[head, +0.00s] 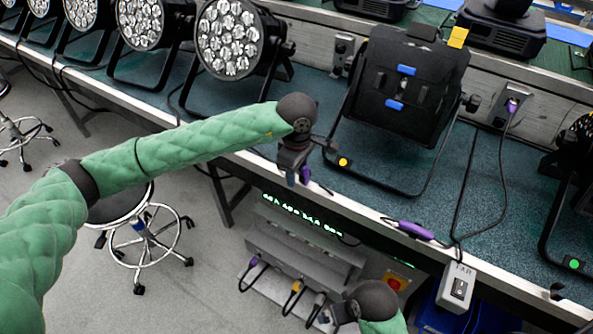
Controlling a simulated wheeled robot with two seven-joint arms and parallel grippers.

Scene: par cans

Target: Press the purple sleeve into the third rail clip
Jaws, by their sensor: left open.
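A purple sleeve (415,229) lies along the front edge of the bench (352,198), right of my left gripper. A dark cable runs from its right end up to a purple plug (512,105) in a wall socket. My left gripper (298,180) points down at the bench's front edge, open, left of the sleeve and apart from it. A small purple piece shows right beside its fingers; I cannot tell what it belongs to. The rail clips are too small to tell apart. My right gripper (330,317) is low at the bottom edge, its fingers mostly unclear.
A black par can (412,75) with blue tabs stands behind the sleeve. A white switch box (459,287) hangs at the front edge. A grey control unit (300,240) sits below. A stool (120,205) stands left.

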